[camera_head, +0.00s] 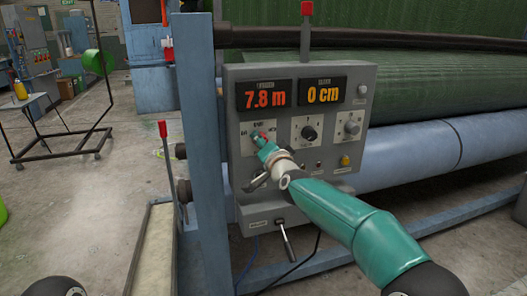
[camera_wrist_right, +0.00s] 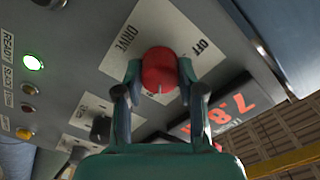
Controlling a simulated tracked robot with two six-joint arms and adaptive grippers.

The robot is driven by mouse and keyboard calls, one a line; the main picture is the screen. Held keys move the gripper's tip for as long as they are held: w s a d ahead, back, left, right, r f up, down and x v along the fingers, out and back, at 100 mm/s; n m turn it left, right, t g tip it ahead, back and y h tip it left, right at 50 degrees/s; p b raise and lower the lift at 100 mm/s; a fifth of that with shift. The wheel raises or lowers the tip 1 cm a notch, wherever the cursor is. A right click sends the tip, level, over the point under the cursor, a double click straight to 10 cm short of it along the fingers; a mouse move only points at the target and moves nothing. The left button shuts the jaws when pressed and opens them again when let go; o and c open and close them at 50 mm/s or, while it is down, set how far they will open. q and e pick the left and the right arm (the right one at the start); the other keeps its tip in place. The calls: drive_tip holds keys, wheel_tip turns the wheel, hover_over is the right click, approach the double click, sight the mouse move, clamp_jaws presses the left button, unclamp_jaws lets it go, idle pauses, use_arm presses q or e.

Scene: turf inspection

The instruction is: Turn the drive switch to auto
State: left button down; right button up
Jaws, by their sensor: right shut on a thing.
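The drive switch is a round red knob (camera_wrist_right: 159,70) on a white plate marked DRIVE (camera_wrist_right: 124,40) and OFF in the right wrist view. In the head view only a small red part of it shows, on the grey control panel (camera_head: 240,185). My right gripper (camera_wrist_right: 160,78) has its fingers on both sides of the knob and is shut on it. In the head view the right gripper (camera_head: 262,141) reaches the panel's left side, hiding most of the switch. A pale mark shows on the knob's edge nearest the gripper; the auto label cannot be read. My left gripper is not in view.
Displays above read 7.8 m (camera_head: 264,95) and 0 cm (camera_head: 324,91). Two other knobs (camera_head: 309,132) (camera_head: 351,127) sit right of the gripper. A green READY lamp (camera_wrist_right: 33,62) is lit. A blue post (camera_head: 205,150) stands close left of the panel; a lever (camera_head: 285,238) sticks out below.

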drive_tip(key=shift+d+m+b, duration=0.15)
drive_tip(key=shift+m+b, duration=0.15)
drive_tip(key=shift+m, duration=0.3)
drive_tip(key=o, duration=1.1)
drive_tip(key=shift+w, duration=0.1)
drive_tip(key=shift+o, duration=0.2)
drive_tip(key=v, duration=1.2)
drive_tip(key=shift+f, duration=0.1)
